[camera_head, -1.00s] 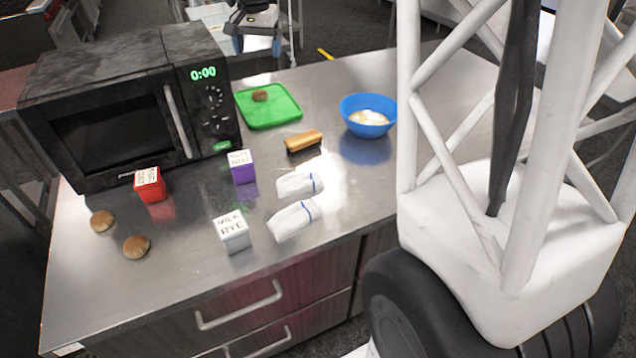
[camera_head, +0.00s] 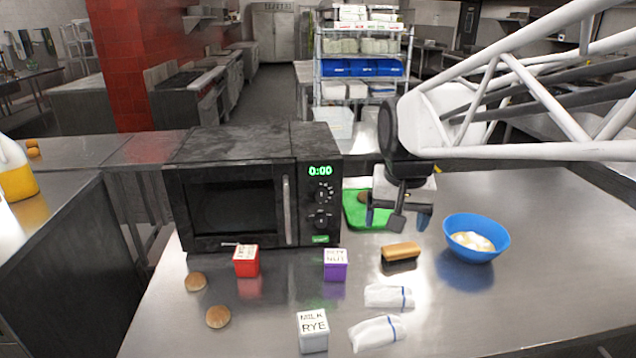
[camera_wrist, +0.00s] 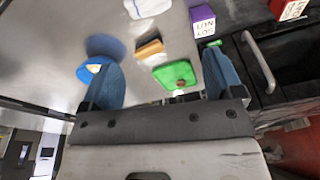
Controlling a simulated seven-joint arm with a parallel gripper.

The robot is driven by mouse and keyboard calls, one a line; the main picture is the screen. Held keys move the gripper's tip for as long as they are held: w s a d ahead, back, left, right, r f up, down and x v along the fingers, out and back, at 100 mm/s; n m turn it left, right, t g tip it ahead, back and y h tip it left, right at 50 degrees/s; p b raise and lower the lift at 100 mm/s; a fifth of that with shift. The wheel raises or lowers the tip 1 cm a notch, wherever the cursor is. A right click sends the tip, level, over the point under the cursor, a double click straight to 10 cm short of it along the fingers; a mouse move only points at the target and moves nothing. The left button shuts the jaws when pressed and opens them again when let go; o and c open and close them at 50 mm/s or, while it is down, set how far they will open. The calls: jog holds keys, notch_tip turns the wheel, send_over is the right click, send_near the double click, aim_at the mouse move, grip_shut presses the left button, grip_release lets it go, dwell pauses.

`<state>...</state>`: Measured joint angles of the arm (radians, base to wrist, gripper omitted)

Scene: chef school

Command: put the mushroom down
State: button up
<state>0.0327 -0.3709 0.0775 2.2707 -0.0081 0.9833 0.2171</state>
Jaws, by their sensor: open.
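A small brown rounded thing (camera_head: 363,197), which may be the mushroom, lies on the green board (camera_head: 354,212) beside the microwave. In the wrist view it shows as a small brown spot (camera_wrist: 180,84) on the green board (camera_wrist: 172,72). My gripper (camera_head: 410,222) is open above the right part of the board and hides some of it. In the wrist view my two blue fingers stand wide apart with nothing held between them. Two brown round things, buns or mushroom caps, lie at the table's left: one (camera_head: 195,281) and another (camera_head: 218,316).
The microwave (camera_head: 235,200) stands at the back left. A blue bowl (camera_head: 476,240) with pale contents is at the right. A long bun (camera_head: 400,252), red box (camera_head: 246,261), purple box (camera_head: 335,265), white box (camera_head: 313,331) and two white packets (camera_head: 388,296) lie in front. The right front is clear.

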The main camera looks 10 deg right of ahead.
jog(key=s+a+f+n, duration=0.1)
jog(key=s+f, duration=0.5)
jog(key=s, duration=0.9)
jog(key=shift+s+n+t, duration=0.3)
jog(key=shift+n, duration=0.5)
jog(key=shift+a, duration=0.1)
jog(key=shift+o, duration=0.5)
jog(key=shift+w, duration=0.1)
